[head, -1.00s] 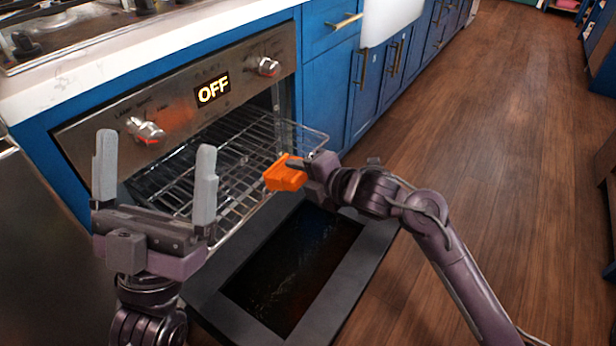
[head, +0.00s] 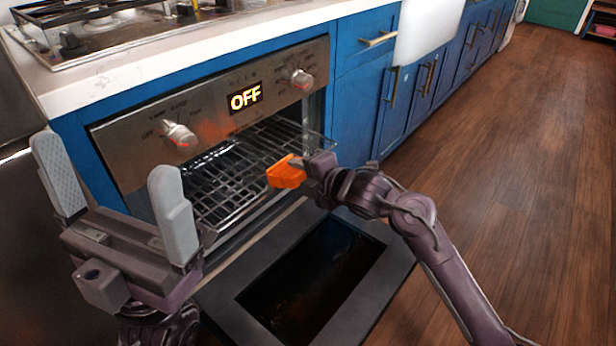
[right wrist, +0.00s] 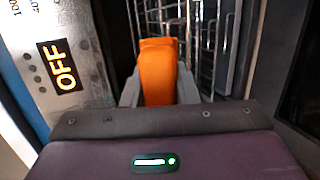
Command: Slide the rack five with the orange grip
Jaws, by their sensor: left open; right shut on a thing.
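The oven rack (head: 232,178) is a metal wire rack inside the open oven, its front end reaching toward the opening. The orange grip (head: 284,174) is at the rack's front edge. My right gripper (head: 300,168) is shut on the orange grip. In the right wrist view the grip (right wrist: 158,72) stands between the two fingers, with the rack's wires (right wrist: 205,45) behind it. Whether the grip touches the rack wire is hidden. My left gripper (head: 118,200) is open and empty, in front of the oven's left side.
The oven door (head: 385,283) is folded down below the rack. The control panel (head: 215,110) with two knobs and an OFF display is above the opening. A cooktop (head: 90,35) is on the counter. Blue cabinets (head: 362,110) stand to the right. The wooden floor (head: 500,150) is clear.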

